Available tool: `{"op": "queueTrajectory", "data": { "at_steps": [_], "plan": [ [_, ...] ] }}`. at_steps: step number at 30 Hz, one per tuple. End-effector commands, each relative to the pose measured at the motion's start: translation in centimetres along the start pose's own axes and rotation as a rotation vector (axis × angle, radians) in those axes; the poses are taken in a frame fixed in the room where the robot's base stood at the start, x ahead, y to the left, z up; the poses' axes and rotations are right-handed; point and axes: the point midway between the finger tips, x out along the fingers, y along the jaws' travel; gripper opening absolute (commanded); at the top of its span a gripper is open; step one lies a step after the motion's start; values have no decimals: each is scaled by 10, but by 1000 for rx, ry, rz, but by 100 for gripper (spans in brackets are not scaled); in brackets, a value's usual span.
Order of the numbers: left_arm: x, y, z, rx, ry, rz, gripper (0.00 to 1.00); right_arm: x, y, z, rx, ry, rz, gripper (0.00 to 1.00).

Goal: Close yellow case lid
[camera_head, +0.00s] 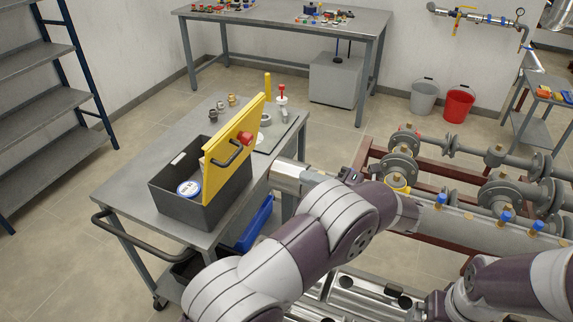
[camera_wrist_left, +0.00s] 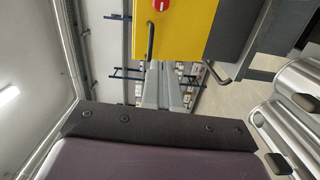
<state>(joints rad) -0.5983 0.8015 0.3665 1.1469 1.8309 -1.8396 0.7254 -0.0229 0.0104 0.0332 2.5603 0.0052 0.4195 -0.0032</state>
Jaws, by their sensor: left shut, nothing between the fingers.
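The yellow case is a dark grey box (camera_head: 205,208) on the grey cart. Its yellow lid (camera_head: 226,150) stands open, nearly upright along the box's right side. A dark handle and a red knob (camera_head: 246,138) are on the lid's right-hand face. In the left wrist view the lid (camera_wrist_left: 184,38) shows at the top, with its handle and knob. My left gripper (camera_head: 277,172) points left at the cart's right edge, to the right of and below the lid. It is shut and empty, apart from the lid in the picture. My right gripper is out of view.
A round white-and-blue item (camera_head: 189,188) lies in the box. Flanged pipework (camera_head: 480,215) fills the right side. A workbench (camera_head: 285,20) stands behind.

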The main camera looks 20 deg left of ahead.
Motion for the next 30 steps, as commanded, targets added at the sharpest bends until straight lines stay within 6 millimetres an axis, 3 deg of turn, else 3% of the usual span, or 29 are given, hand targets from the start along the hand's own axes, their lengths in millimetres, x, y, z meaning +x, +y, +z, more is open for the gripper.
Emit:
{"op": "queueTrajectory", "data": {
  "at_steps": [3,7,21,30],
  "plan": [
    [3,10,-16,-43,77,49,0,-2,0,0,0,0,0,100],
    [18,13,-17,-52,75,50,0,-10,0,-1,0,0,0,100],
    [115,20,-24,-50,73,49,0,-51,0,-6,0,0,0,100],
    [140,17,-25,-52,70,49,0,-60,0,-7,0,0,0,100]
  ]
}}
